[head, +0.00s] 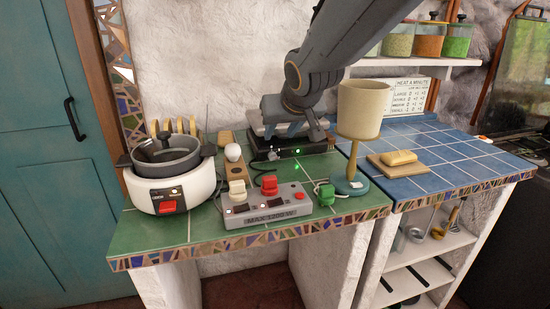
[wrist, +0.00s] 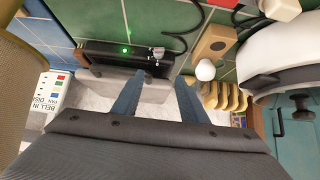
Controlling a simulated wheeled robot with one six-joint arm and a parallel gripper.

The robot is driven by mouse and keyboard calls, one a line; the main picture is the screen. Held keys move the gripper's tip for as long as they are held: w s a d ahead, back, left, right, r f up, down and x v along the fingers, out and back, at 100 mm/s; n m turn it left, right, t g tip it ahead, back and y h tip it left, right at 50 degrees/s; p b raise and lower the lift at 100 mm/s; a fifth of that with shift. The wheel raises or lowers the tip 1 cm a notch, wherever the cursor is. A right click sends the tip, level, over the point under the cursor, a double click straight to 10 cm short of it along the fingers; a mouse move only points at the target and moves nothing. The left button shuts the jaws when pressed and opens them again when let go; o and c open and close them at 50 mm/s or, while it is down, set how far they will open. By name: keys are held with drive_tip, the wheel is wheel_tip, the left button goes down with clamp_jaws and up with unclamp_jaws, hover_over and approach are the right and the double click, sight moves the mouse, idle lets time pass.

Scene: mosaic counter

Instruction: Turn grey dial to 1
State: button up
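The grey dial (wrist: 157,54) is a small light knob on the front of a black device (wrist: 105,52) with a lit green lamp. In the head view the device (head: 312,147) stands at the back of the green-tiled counter, with the dial (head: 273,155) left of its lamp. My gripper (wrist: 161,77) is open and empty, its two blue-grey fingers apart. In the wrist view the dial shows just beyond the gap between the fingertips, with no visible contact. In the head view my gripper (head: 282,128) is above the device. The dial's markings and setting are too small to read.
A white cooker (head: 150,193) with a pot stands left. A grey power strip (head: 265,212) with red and white plugs lies in front, with cables nearby. A beige cup-shaped thing (head: 362,108) on a stand rises close to my arm's right. Blue tiles (head: 450,150) at right have free room.

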drive_tip(key=b, duration=0.5)
approach(273, 157)
drive_tip(key=shift+b+x, duration=0.8)
drive_tip(key=shift+x, duration=3.2)
drive_tip(key=shift+w+d+r, duration=0.1)
drive_tip(key=shift+c, duration=0.4)
clamp_jaws()
drive_tip(key=shift+b, duration=0.3)
